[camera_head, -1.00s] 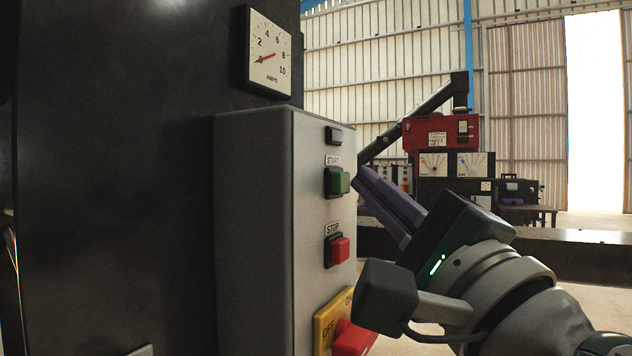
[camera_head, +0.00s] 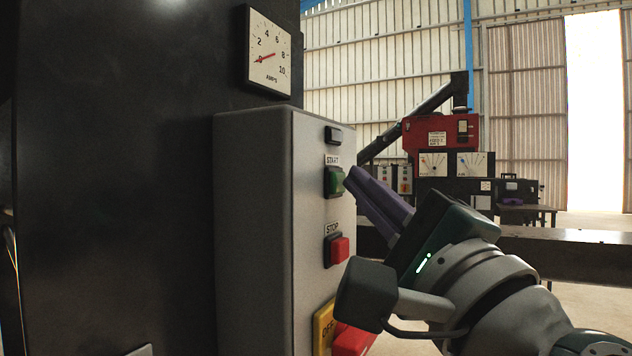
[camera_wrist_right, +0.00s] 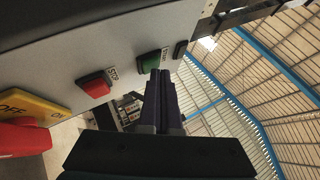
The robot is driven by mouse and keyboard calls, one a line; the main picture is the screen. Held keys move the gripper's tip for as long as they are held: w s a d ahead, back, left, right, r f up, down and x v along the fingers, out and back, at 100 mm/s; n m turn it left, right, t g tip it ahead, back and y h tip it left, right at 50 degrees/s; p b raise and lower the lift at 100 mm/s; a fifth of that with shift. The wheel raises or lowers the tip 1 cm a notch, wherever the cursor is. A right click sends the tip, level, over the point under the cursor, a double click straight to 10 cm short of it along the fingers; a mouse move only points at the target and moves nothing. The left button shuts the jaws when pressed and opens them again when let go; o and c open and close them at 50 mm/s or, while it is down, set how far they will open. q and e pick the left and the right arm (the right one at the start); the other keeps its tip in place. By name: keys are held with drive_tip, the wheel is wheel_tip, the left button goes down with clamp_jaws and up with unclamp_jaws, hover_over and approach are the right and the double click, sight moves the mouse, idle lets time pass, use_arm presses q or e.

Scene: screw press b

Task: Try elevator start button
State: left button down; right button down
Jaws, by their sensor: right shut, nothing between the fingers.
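The green START button (camera_head: 335,181) is on the right-facing side of a grey control box (camera_head: 253,230); it also shows in the wrist view (camera_wrist_right: 150,62). My right gripper (camera_head: 349,178) is shut and empty, with purple fingers. Its tips are right at the green button; in the head view they overlap its right edge, and I cannot tell whether they press it. In the wrist view the fingers (camera_wrist_right: 163,78) point at the button's lower part. The red STOP button (camera_head: 339,250) is below START. My left gripper is not in view.
A yellow and red OFF/ON switch (camera_head: 350,338) sits low on the box, near my right wrist. An amps gauge (camera_head: 269,52) above the box has its needle near the low end. A red machine (camera_head: 440,133) stands in the background. Open room lies to the right.

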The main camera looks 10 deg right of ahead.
drive_tip(key=shift+s+d, duration=0.5)
drive_tip(key=shift+d, duration=0.2)
drive_tip(key=shift+d, duration=0.1)
drive_tip(key=shift+s+d, duration=0.7)
drive_tip(key=shift+d, duration=0.3)
drive_tip(key=shift+s+d, duration=0.7)
drive_tip(key=shift+d, duration=0.25)
